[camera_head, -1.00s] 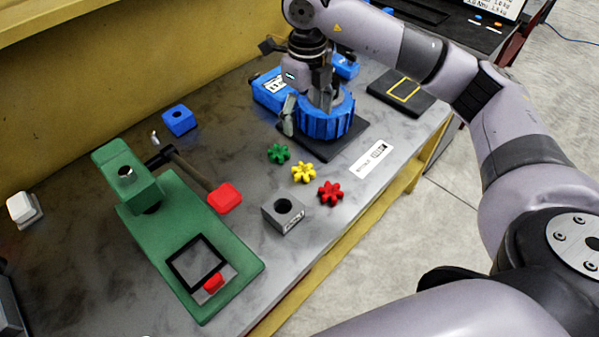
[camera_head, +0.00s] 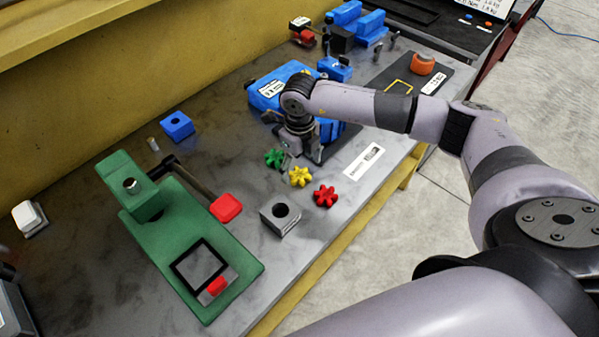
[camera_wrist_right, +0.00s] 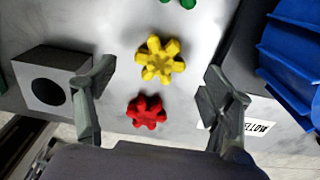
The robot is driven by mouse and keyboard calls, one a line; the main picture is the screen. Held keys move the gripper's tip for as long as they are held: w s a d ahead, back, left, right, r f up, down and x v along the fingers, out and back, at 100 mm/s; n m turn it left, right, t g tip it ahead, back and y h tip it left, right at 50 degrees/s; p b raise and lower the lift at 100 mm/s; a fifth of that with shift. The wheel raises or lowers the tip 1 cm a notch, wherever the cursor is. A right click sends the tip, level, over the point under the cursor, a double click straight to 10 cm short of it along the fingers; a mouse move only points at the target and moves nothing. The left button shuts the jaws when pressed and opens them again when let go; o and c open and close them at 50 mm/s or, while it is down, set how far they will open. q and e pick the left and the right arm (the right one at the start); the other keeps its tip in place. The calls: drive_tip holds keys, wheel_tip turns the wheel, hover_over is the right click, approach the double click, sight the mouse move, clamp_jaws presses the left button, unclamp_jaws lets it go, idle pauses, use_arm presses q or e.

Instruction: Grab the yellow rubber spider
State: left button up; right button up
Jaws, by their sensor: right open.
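The yellow rubber spider (camera_head: 300,176) lies flat on the grey bench between a green spider (camera_head: 274,157) and a red spider (camera_head: 325,196). In the right wrist view the yellow spider (camera_wrist_right: 160,59) lies ahead of the fingertips, about midway between them, with the red spider (camera_wrist_right: 147,111) nearer, between the fingers. My right gripper (camera_head: 302,155) is open and empty, above the bench just behind the yellow spider in the head view; its fingers also show in the right wrist view (camera_wrist_right: 158,88). My left gripper is out of view.
A grey block with a hole (camera_head: 281,216) stands front left of the spiders. A white label (camera_head: 364,162) lies to their right. A blue fixture (camera_head: 335,131) is partly behind my right wrist. A green press (camera_head: 205,245) and red-headed hammer (camera_head: 226,207) are to the left.

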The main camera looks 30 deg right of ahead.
sight(299, 174)
drive_tip(key=shift+f+p, duration=0.3)
drive_tip(key=shift+f, duration=1.25)
drive_tip(key=shift+c, duration=0.2)
drive_tip(key=c, duration=1.2)
